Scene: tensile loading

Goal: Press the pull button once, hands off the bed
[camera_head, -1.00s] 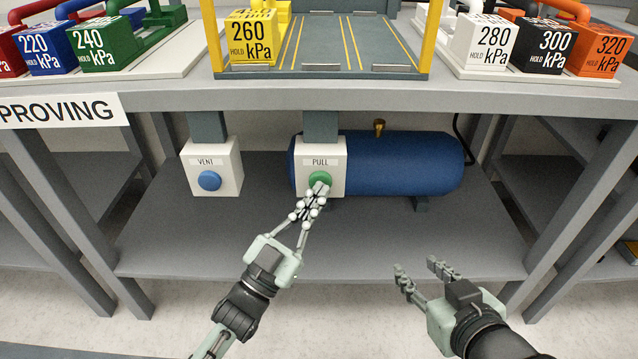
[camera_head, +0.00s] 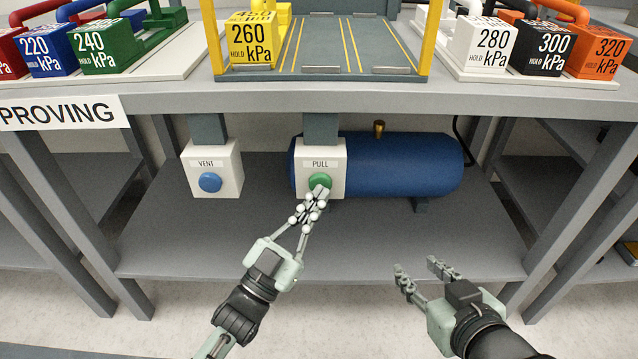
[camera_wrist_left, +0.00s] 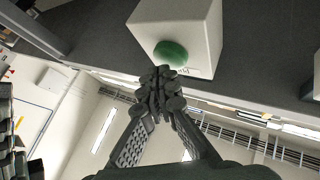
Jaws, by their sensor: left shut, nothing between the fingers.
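The green pull button (camera_head: 320,181) sits on a white box labelled PULL (camera_head: 334,158) under the bench front. In the left wrist view the button (camera_wrist_left: 171,53) shows on its white box (camera_wrist_left: 196,25), just beyond the fingertips. My left gripper (camera_head: 318,192) is shut and empty, with its tips at the lower edge of the button. I cannot tell whether they touch it. My right gripper (camera_head: 420,269) is open and empty, low at the right, away from the bench. The bed (camera_head: 330,59) on the bench top has no gripper on it.
A white VENT box (camera_head: 228,170) with a blue button (camera_head: 210,182) hangs to the left. A blue tank (camera_head: 400,163) lies behind the PULL box on the lower shelf (camera_head: 250,240). Labelled kPa blocks, including a yellow one (camera_head: 251,40), stand on the bench above.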

